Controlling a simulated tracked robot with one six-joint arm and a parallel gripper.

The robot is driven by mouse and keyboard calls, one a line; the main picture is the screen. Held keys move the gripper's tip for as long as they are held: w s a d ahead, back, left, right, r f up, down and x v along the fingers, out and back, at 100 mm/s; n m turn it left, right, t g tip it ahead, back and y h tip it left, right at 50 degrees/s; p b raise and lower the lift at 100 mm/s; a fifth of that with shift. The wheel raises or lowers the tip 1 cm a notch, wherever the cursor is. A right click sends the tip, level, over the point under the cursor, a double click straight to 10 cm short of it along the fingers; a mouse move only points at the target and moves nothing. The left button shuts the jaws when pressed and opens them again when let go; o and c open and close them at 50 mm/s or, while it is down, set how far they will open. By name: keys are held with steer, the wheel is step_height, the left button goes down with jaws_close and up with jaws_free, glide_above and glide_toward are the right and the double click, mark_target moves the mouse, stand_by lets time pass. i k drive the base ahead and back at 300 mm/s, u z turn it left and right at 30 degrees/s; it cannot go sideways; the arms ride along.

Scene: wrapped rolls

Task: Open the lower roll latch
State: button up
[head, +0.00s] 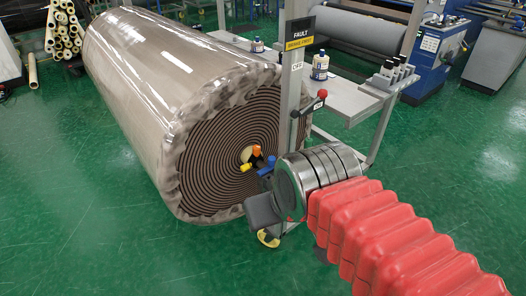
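A large plastic-wrapped roll (130,80) lies on its side, its spiral end facing me. At its core I see an orange piece (257,150), a yellow piece (246,168) and a blue piece (268,164), close together. I cannot tell which of them is the lower roll latch. My gripper (262,208) is a dark shape in front of the roll's lower right end, just below these pieces. Its fingers are mostly hidden by the metal wrist, so its opening and any contact are unclear.
A table (340,96) with bottles (320,66) is behind. Green floor (90,240) is clear at front left.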

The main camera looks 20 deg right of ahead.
mark_target(271, 159)
steer(key=u, duration=0.25)
steer(key=i, duration=0.65)
steer(key=u, duration=0.85)
steer(key=i, duration=0.45)
steer(key=u, duration=0.25)
